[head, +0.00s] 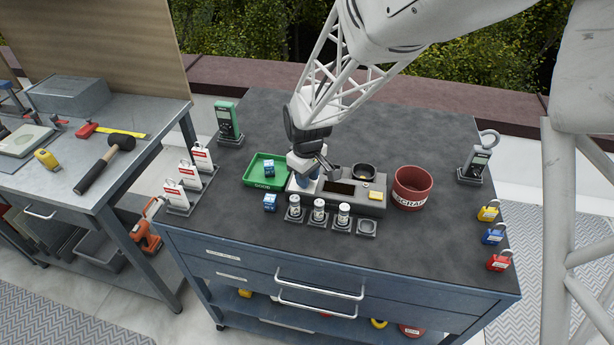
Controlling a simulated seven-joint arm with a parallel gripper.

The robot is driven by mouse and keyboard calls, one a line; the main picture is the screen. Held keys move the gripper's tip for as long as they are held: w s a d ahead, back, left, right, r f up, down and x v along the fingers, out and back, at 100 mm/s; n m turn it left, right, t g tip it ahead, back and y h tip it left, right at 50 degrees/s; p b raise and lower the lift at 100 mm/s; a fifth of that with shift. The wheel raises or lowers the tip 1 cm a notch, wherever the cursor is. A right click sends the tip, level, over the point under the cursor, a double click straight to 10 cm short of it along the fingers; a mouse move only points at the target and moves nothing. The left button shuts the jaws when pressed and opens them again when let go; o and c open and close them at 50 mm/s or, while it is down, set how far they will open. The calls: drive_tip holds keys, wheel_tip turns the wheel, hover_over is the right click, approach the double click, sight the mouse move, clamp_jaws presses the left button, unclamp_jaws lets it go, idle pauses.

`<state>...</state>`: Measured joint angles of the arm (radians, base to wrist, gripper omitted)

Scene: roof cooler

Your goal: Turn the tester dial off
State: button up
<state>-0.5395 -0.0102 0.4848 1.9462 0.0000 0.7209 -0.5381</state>
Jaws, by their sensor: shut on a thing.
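Holders with white cylinders (319,210) stand in front, one empty.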

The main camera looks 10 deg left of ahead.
drive_tip(key=o, duration=0.9)
drive_tip(key=shift+c, duration=0.2)
drive_tip(key=shift+r, duration=3.9)
